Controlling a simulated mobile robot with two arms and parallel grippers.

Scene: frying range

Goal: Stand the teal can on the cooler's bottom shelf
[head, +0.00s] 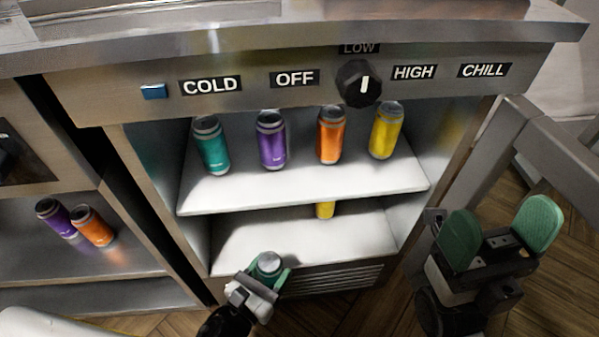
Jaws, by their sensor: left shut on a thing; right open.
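My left gripper (266,279) is shut on a teal can (268,263), whose grey top faces up. The gripper hides much of this can. It shows in front of the front part of the cooler's bottom shelf (290,235); I cannot tell whether the can touches the shelf. Another teal can (212,146) stands at the left of the upper shelf. My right gripper (500,235) is open and empty, to the right of the cooler, with its green pads wide apart.
The upper shelf (300,186) also holds a purple can (271,140), an orange can (330,135) and a yellow can (386,130). Another yellow can (325,210) stands on the bottom shelf, its top hidden. A grey frame (560,150) stands right of the cooler.

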